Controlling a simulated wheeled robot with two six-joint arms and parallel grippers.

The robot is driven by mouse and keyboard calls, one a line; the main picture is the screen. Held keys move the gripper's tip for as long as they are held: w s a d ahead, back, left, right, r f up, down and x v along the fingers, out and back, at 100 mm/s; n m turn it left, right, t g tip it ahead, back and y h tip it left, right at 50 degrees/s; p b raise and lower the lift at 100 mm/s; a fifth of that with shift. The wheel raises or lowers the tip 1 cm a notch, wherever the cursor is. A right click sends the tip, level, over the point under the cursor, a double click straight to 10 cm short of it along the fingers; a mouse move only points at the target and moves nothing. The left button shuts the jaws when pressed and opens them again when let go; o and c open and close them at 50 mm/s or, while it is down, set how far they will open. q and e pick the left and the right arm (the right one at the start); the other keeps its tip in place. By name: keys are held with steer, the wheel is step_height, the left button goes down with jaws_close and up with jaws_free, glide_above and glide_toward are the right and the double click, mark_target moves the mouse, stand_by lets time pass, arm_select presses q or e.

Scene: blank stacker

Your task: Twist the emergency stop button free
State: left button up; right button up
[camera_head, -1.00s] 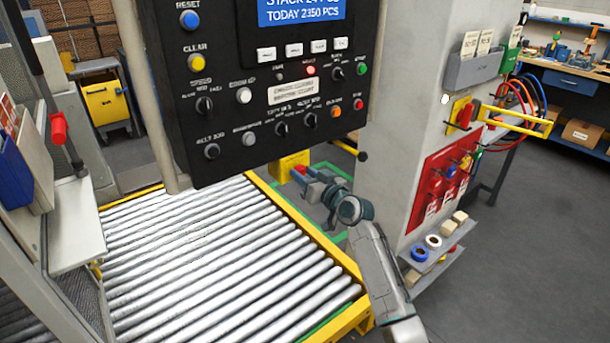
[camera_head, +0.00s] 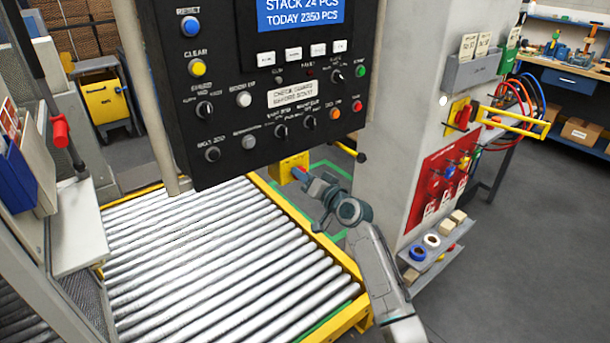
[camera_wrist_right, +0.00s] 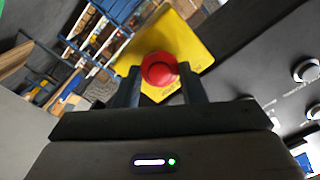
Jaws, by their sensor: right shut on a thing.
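The emergency stop button (camera_wrist_right: 160,70) is a round red mushroom head on a yellow plate in the right wrist view. In the head view, the button (camera_head: 299,173) shows as a small red spot beside its yellow box (camera_head: 287,166), below the control panel. My right gripper (camera_wrist_right: 160,84) has one finger on each side of the red head and is shut on it. In the head view, the right gripper (camera_head: 307,179) reaches the button from the lower right. The fingers hide parts of the button's sides. My left gripper is not in view.
The black control panel (camera_head: 225,120) with knobs and lamps hangs just above. A roller conveyor (camera_head: 210,265) with yellow edges lies below left. A grey column (camera_head: 405,110) with a red lockout board (camera_head: 445,180) and small shelf (camera_head: 437,250) stands to the right.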

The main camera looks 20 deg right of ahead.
stand_by(0.3)
steer(key=o, duration=1)
steer(key=shift+w, duration=0.1)
steer(key=b+v, duration=0.1)
steer(key=v, duration=0.9)
steer(key=shift+s, duration=0.4)
steer(key=shift+s+d, duration=0.1)
